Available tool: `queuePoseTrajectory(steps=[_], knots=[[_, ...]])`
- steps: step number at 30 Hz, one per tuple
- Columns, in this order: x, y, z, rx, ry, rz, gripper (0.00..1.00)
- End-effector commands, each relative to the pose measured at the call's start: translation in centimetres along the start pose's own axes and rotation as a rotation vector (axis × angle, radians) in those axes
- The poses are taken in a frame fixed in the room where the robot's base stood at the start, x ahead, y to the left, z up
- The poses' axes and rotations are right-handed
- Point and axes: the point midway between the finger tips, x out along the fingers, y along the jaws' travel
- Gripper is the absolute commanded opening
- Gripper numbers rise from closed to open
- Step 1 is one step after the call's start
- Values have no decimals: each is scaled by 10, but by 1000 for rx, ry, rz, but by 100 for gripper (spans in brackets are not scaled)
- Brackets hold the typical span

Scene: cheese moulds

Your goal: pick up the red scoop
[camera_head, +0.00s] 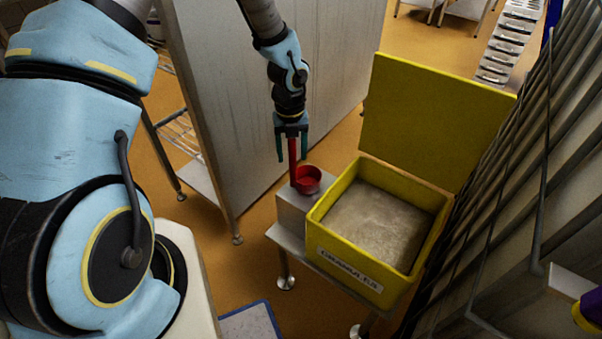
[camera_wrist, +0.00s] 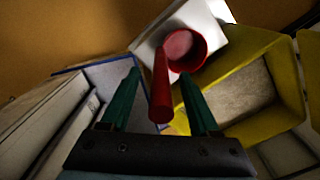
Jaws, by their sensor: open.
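The red scoop (camera_head: 307,181) stands on a small pale block (camera_head: 293,206) beside the yellow bin, its handle pointing up. My gripper (camera_head: 292,157) is above it, pointing down, with the upper handle between its green fingers. In the wrist view, the red scoop (camera_wrist: 184,50) shows its round bowl at the top and its handle running toward the camera. My gripper (camera_wrist: 162,90) is open there, with a gap visible on each side of the handle. The fingers do not appear to touch the handle.
A yellow bin (camera_head: 338,248) with a raised lid (camera_head: 428,118) and pale contents stands on a metal stand right of the scoop. A large grey panel (camera_head: 250,110) rises behind and left. Dark slanted racks (camera_head: 520,190) close off the right.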

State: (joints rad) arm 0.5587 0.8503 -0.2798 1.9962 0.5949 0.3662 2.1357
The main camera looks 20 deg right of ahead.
Motion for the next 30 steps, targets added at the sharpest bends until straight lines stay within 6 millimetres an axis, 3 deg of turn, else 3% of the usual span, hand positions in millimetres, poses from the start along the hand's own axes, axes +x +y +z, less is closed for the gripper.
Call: queuePoseTrajectory(steps=[7,23,30], knots=[[1,0,0,0,-1,0,60],[1,0,0,0,-1,0,0],[1,0,0,0,-1,0,0]])
